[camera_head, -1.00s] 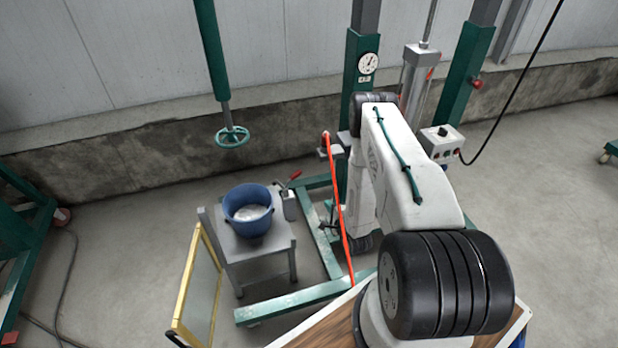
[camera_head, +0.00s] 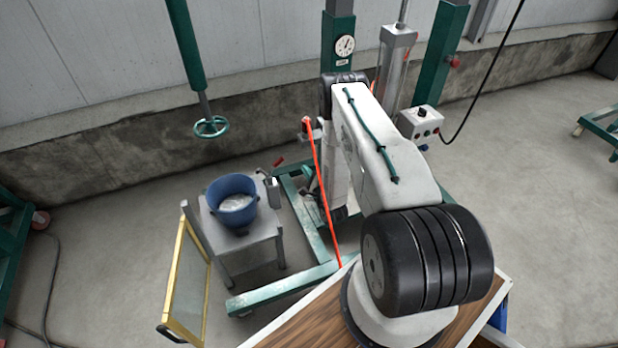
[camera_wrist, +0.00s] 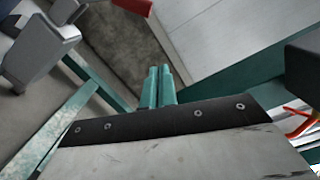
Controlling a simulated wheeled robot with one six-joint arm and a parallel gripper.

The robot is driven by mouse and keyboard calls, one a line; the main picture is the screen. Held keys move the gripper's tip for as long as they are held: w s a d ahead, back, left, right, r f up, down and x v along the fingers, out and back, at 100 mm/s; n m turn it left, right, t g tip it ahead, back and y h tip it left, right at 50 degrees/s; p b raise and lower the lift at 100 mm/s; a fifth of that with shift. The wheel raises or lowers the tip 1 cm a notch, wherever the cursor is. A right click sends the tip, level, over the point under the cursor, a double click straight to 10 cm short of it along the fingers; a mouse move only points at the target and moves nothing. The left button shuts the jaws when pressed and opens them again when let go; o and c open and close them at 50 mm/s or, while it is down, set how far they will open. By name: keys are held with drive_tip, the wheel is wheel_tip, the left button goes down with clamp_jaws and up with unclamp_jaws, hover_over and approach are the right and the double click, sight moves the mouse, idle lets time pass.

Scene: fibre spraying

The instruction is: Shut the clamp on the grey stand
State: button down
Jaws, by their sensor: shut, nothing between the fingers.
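The grey stand (camera_head: 250,241) is at the left of centre in the head view. A blue pot (camera_head: 232,204) sits on it. The clamp (camera_head: 272,192) is a grey block at the stand's right side, with a red handle (camera_head: 279,161) tilted up beyond it. In the wrist view, grey clamp metal (camera_wrist: 38,50) shows at the upper left and a red handle end (camera_wrist: 133,6) at the top. My gripper (camera_wrist: 159,86) shows there as two teal fingertips close together, empty, apart from the handle and below it.
A yellow-framed panel (camera_head: 187,285) leans left of the stand. A green floor frame (camera_head: 280,291) runs right of it. An orange hose (camera_head: 322,190) hangs between stand and arm. A green handwheel (camera_head: 211,128) hangs behind.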

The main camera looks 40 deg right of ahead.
sight(273, 166)
drive_tip(key=w+a+r, duration=0.1)
drive_tip(key=w+a, duration=0.1)
drive_tip(key=w, duration=0.4)
drive_tip(key=shift+a+r, duration=0.2)
drive_tip(key=shift+r, duration=0.05)
drive_tip(key=shift+r, duration=0.1)
